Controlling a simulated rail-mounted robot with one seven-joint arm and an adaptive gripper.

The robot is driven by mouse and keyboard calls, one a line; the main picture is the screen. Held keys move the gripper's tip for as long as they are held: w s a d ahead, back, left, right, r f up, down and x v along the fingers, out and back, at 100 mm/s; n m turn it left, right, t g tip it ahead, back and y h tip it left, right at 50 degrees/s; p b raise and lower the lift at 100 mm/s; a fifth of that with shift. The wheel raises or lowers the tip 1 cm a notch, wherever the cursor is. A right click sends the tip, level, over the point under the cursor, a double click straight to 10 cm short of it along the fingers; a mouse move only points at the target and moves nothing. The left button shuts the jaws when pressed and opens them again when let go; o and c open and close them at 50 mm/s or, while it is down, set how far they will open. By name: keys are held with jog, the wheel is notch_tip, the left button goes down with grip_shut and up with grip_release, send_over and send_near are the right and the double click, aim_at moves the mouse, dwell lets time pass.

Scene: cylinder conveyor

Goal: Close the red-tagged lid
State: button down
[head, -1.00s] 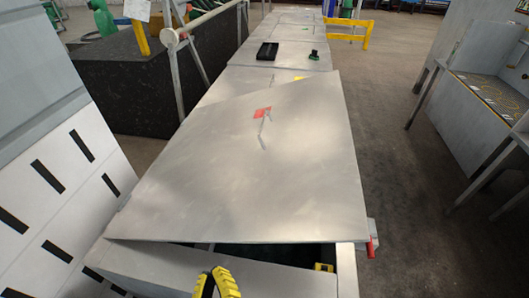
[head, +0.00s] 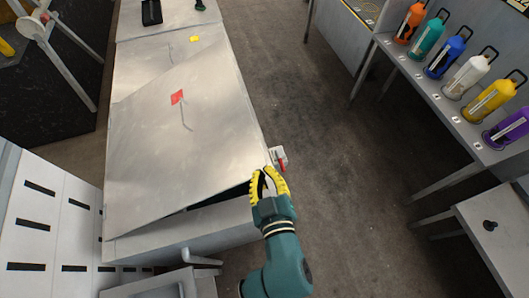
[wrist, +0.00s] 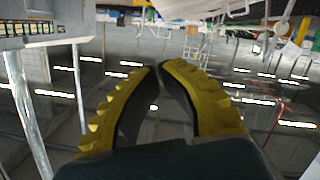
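The red-tagged lid (head: 165,145) is a large grey metal panel on the near section of the conveyor in the head view. A red tag (head: 178,97) and a thin handle (head: 186,117) are on its top. The lid is tilted, with its near edge raised above the grey housing (head: 185,238). A dark wedge-shaped gap (head: 215,198) shows under that edge. My gripper (head: 262,172), with yellow ridged fingers, is by the lid's near right corner. Contact cannot be told. In the wrist view the fingertips (wrist: 159,67) nearly meet, with nothing held between them.
A red-and-grey fitting (head: 279,158) is on the housing's right side, close to my gripper. A flat grey panel with a yellow tag (head: 195,39) lies beyond the lid. Several coloured bottles (head: 443,57) stand on a shelf at right. The floor (head: 345,185) between is clear.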

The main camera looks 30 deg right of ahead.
send_over(264, 163)
jog(key=a, duration=0.1)
jog(key=shift+s+a+f+p, duration=0.15)
jog(key=shift+f+p, duration=0.2)
jog(key=shift+f, duration=0.2)
jog(key=f, duration=0.1)
jog(key=d+f, duration=0.1)
jog(key=f, duration=0.2)
jog(key=shift+d, duration=0.25)
jog(key=shift+f, duration=0.1)
